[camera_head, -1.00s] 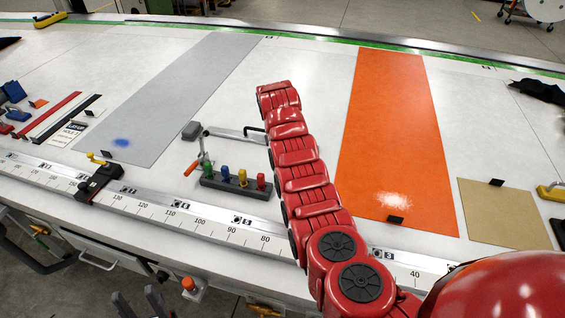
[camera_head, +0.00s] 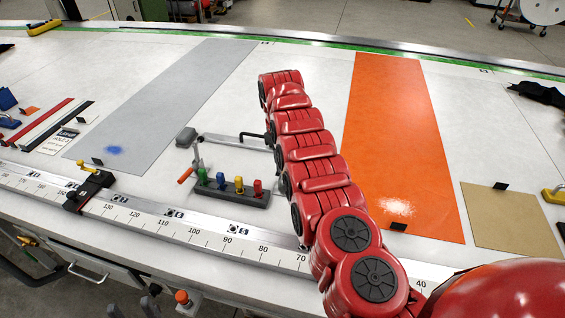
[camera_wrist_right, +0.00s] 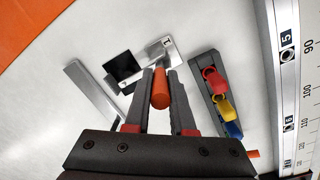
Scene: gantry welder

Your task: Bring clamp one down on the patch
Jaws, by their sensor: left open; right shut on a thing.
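My right arm (camera_head: 305,150) reaches up the middle of the head view and hides its own gripper there. In the right wrist view my right gripper (camera_wrist_right: 160,95) is shut on an orange handle (camera_wrist_right: 161,92). Beyond the handle is a metal plate marked "1" (camera_wrist_right: 168,44), which I take as part of clamp one. A dark square (camera_wrist_right: 122,68) lies beside the plate; I cannot tell whether it is the patch. A second clamp with an orange handle (camera_head: 186,175) stands left of the arm. My left gripper (camera_head: 132,308) is open and empty at the bottom left edge, partly cut off.
A dark rack (camera_head: 235,197) with several coloured pegs stands near the held handle. A metal bar (camera_head: 235,143) lies behind it. The ruled rail (camera_head: 190,232) runs along the front. Grey sheet (camera_head: 180,95) and orange sheet (camera_head: 388,130) flank the arm.

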